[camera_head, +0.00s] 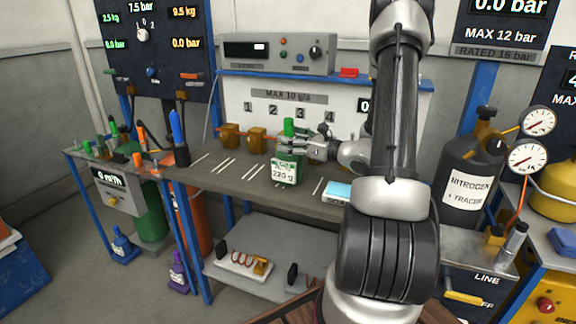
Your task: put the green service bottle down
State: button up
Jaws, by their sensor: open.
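The green service bottle (287,169) stands upright on the grey bench top (226,181), below the number row on the panel. Its white label reads 220 g, and its green cap (288,127) points up. My gripper (290,146) comes in from the right at the bottle's upper part. Its fingers are open and lie around or just in front of the neck. The picture is too small to tell whether they touch it. The bottle's base appears to rest on the bench.
Two brown fittings (243,138) sit behind and left of the bottle. A light-blue box (337,192) lies to its right. A black holder with a blue-handled tool (178,140) stands at the bench's left end. White lines mark the bench. A nitrogen cylinder (468,180) stands at right.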

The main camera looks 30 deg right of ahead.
jog(key=shift+w+a, duration=0.25)
jog(key=shift+w, duration=0.2)
jog(key=shift+c, duration=0.2)
grip_shut()
jog(key=shift+r, duration=0.15)
